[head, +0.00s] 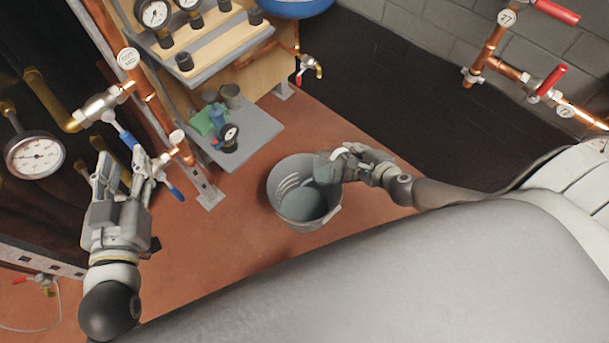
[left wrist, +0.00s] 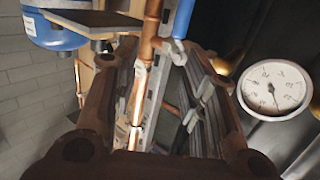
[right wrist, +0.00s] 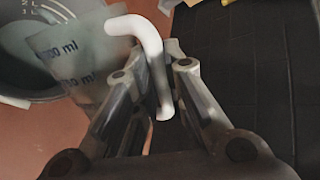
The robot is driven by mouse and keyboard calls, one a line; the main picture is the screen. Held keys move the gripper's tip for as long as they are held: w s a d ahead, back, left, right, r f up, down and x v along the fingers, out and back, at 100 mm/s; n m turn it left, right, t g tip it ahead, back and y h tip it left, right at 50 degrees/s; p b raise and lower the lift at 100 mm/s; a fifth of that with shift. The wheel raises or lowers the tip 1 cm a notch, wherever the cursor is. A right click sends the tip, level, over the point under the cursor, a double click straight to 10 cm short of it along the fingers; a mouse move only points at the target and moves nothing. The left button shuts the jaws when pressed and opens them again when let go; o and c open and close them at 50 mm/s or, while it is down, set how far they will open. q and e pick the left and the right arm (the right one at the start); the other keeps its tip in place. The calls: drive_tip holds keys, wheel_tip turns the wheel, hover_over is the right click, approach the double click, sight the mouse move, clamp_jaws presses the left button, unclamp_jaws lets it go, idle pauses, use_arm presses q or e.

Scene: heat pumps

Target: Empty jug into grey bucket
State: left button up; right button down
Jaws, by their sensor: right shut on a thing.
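The grey bucket (head: 277,200) stands on the reddish floor in the head view. Its rim also shows at the left of the right wrist view (right wrist: 45,97). My right gripper (head: 347,163) is shut on the white handle (right wrist: 150,50) of a translucent jug (right wrist: 68,62) with blue ml marks. In the head view the jug (head: 327,168) is over the bucket's right part and looks tilted. I cannot tell how much liquid is in it. My left gripper (head: 124,172) is open and empty, at the left near the pipework.
A grey low shelf (head: 255,130) with small containers and a gauge stands behind the bucket. Copper pipes with blue-handled valves (head: 130,140) and a round gauge (head: 35,155) are close to my left gripper. Red-handled pipes (head: 490,50) are at the upper right. Floor in front of the bucket is clear.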

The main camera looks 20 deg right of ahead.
sight(337, 153)
drive_tip(key=shift+w+a+r+p, duration=0.1)
drive_tip(key=shift+a+p, duration=0.1)
drive_tip(key=shift+p, duration=0.2)
drive_tip(key=shift+a+p, duration=0.3)
drive_tip(key=shift+p, duration=0.1)
drive_tip(key=shift+w+a+h, duration=0.1)
drive_tip(key=shift+a+h, duration=0.1)
drive_tip(key=shift+h, duration=0.1)
drive_tip(key=shift+a+n+p, duration=0.25)
drive_tip(key=shift+n+p, duration=0.05)
drive_tip(key=shift+p, duration=0.3)
drive_tip(key=shift+w+a+p, duration=0.1)
drive_tip(key=shift+a+p, duration=0.3)
drive_tip(key=shift+p, duration=0.1)
drive_tip(key=shift+w+a+h+p, duration=0.1)
drive_tip(key=shift+a+h+p, duration=0.2)
drive_tip(key=shift+a+p, duration=0.15)
use_arm(q)
drive_tip(key=s+a+f+g+y, duration=0.1)
drive_tip(key=s+a+f+g, duration=0.2)
drive_tip(key=s+f+g, duration=0.3)
drive_tip(key=s+a+f+g+y, duration=0.2)
drive_tip(key=s+a+f+g, duration=0.1)
drive_tip(key=s+f+g, duration=0.3)
drive_tip(key=s+f, duration=0.2)
drive_tip(key=s, duration=0.2)
drive_tip(key=shift+s+a+n+g+y, duration=0.15)
drive_tip(key=shift+s+n+g+y, duration=0.15)
drive_tip(key=shift+g, duration=0.1)
